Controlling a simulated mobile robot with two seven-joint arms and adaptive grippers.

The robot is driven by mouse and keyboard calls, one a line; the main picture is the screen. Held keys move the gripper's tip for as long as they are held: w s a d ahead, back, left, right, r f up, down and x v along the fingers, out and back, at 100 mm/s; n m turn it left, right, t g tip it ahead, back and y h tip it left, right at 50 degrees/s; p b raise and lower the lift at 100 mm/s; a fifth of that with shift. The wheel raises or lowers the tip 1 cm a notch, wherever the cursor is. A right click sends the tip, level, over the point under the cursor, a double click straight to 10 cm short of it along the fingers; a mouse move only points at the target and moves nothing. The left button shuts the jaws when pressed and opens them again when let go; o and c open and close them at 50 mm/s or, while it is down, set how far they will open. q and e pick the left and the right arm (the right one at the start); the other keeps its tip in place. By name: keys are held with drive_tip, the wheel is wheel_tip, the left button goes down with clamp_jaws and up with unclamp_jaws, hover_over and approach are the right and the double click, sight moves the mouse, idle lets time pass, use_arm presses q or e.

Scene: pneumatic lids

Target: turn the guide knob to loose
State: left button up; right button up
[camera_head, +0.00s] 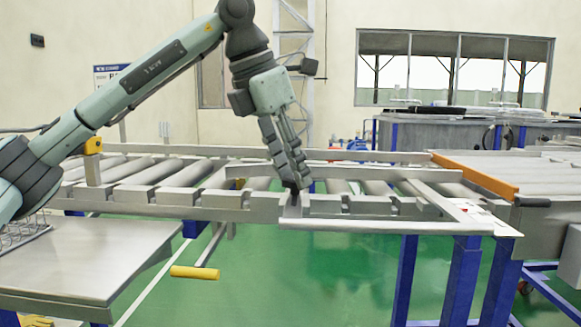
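My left gripper (297,184) points down at the front rail (250,213) of the roller conveyor, near the middle of the view. Its two fingers are close together, and their tips are at a small upright bracket (292,210) on the rail. A small dark piece shows at the fingertips. I cannot tell whether it is the guide knob or the finger pads, or whether the fingers grip it. No knob marking or loose setting can be read. My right gripper is not in view.
A grey metal table (85,255) stands at the front left. A yellow-ended lever (195,272) sticks out below the conveyor. A pale guide bar (390,227) runs right from the bracket. An orange strip (472,175) borders the right conveyor. Green floor shows below.

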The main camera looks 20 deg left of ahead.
use_arm(q)
drive_tip(key=c, duration=0.3)
drive_tip(key=shift+c, duration=0.2)
